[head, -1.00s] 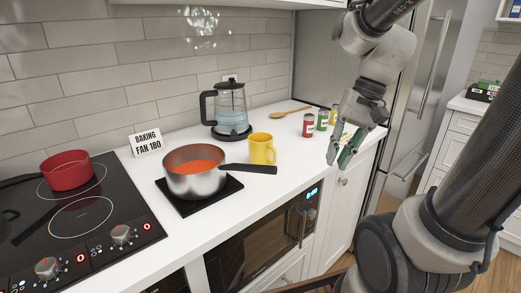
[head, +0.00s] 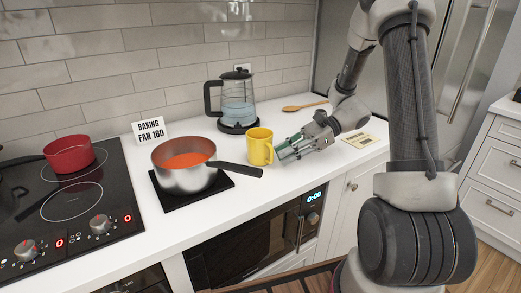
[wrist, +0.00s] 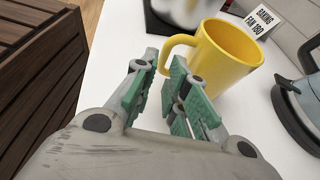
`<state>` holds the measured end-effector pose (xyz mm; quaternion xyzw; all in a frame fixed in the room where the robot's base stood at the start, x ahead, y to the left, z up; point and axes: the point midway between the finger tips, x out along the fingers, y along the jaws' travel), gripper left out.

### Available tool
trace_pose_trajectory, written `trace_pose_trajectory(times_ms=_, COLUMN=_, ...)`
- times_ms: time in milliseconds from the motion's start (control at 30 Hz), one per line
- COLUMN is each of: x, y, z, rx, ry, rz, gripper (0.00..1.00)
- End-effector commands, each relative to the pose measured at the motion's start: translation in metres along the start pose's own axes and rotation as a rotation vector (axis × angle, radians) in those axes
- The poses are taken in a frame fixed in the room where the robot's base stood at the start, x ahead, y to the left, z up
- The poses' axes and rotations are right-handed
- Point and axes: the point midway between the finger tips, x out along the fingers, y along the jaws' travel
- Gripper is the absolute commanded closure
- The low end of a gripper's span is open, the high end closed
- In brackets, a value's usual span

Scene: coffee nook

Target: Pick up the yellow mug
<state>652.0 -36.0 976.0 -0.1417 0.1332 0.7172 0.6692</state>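My gripper (head: 284,152) is low over the counter, right beside the mug. In the wrist view my gripper (wrist: 160,68) has its green-padded fingers apart, with a narrow empty gap between them. I cannot tell whether a fingertip touches the handle.
A saucepan (head: 185,178) of red contents sits on a black mat left of the mug. A glass kettle (head: 237,104) stands behind, with a wooden spoon (head: 303,107) to its right. A red pot (head: 69,155) is on the hob. A yellow card (head: 356,140) lies right of my gripper.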

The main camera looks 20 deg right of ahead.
Motion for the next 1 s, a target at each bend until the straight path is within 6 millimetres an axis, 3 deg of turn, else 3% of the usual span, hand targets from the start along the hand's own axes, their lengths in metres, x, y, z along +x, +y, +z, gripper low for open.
trace_pose_trajectory(times_ms=333, x=0.047, y=-0.001, z=0.002, rx=0.000, ry=0.001, rz=0.002, gripper=0.85)
trace_pose_trajectory(times_ms=533, x=0.048, y=-0.001, z=0.002, rx=-0.001, ry=0.001, rz=0.000, gripper=0.85)
trace_pose_trajectory(times_ms=633, x=0.048, y=-0.001, z=0.002, rx=-0.002, ry=0.001, rz=0.000, gripper=1.00)
trace_pose_trajectory(times_ms=1000, x=0.048, y=-0.001, z=0.002, rx=-0.003, ry=0.001, rz=0.000, gripper=1.00)
